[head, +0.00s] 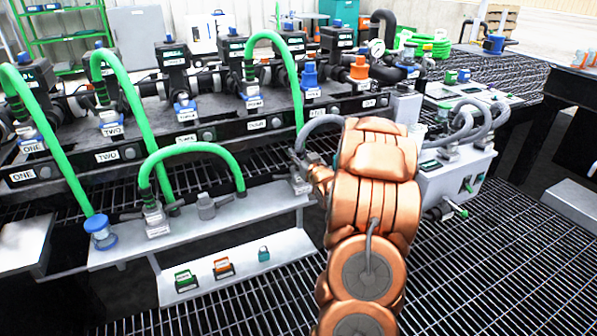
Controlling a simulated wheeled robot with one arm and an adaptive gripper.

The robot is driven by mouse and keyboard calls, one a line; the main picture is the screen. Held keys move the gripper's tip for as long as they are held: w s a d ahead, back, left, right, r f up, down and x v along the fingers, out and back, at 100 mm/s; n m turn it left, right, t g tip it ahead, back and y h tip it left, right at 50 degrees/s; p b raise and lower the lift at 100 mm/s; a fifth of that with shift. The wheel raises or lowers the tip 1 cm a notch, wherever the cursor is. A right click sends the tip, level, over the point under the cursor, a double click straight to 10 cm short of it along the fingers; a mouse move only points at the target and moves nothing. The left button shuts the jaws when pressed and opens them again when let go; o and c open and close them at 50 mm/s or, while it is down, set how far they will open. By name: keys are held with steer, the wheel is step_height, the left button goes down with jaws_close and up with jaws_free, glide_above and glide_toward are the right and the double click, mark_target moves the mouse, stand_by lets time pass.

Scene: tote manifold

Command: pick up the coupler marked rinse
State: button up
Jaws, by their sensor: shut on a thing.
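My copper arm reaches forward over the right end of the grey shelf (235,212). My gripper (304,168), small and partly hidden by my arm, is at a grey coupler (299,184) there and is shut on it. A grey hose (320,121) curves up from this coupler and passes behind my arm. The coupler has a small white label too small to read, so I cannot tell whether it says rinse. Another labelled coupler (155,222) with a green hose (190,148) stands upright to the left on the same shelf.
A manifold bench (110,156) with numbered tags, valves and green hoses runs behind the shelf. A grey box (452,180) with hoses stands right of my arm. A lower plate (230,268) holds small labelled blocks. Open floor grating (500,255) lies at the right.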

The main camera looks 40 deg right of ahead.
jaws_close()
steer(key=shift+r, duration=0.15)
step_height(320, 180, up, 10)
steer(key=p, duration=0.3)
stand_by(0.4)
stand_by(0.8)
